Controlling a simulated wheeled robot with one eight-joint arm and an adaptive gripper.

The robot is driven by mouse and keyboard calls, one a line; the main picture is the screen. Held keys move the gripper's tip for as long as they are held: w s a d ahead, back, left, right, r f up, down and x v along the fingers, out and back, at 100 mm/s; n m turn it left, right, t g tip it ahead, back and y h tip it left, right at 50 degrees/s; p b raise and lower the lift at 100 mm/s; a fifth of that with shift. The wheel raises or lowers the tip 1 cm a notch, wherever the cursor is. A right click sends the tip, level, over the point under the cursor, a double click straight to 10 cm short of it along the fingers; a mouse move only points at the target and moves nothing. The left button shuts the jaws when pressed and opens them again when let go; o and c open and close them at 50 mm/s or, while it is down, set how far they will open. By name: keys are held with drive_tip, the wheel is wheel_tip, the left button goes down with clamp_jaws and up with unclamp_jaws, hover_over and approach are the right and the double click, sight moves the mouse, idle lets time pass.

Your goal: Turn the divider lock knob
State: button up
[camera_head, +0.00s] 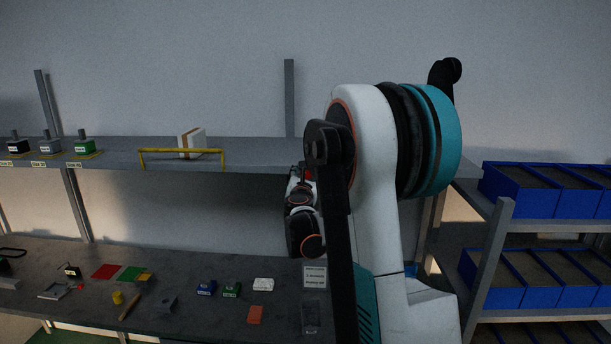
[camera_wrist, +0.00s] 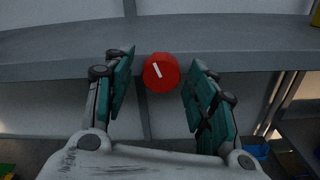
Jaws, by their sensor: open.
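The divider lock knob (camera_wrist: 161,72) is a round red knob with a white pointer line on its face, in the middle of the wrist view at the front edge of the grey shelf. The line leans slightly, its top to the left. My gripper (camera_wrist: 158,78) is open, one teal finger on each side of the knob, with gaps visible on both sides. In the head view a bit of red (camera_head: 308,174) that looks like the knob shows beside my arm. My arm hides most of that area there.
The upper shelf (camera_head: 250,152) has a yellow rail (camera_head: 182,151) and a white box (camera_head: 191,143) left of my arm. The bench (camera_head: 190,270) below holds several small blocks and cards. A rack with blue bins (camera_head: 520,192) stands at the right.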

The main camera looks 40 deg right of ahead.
drive_tip(key=c, duration=1.1)
drive_tip(key=shift+o, duration=0.3)
drive_tip(key=shift+m+b, duration=0.3)
drive_tip(key=m+b, duration=0.9)
drive_tip(key=m, duration=1.2)
drive_tip(key=shift+r+b, duration=0.15)
drive_tip(key=shift+b, duration=0.15)
drive_tip(key=shift+m, duration=0.3)
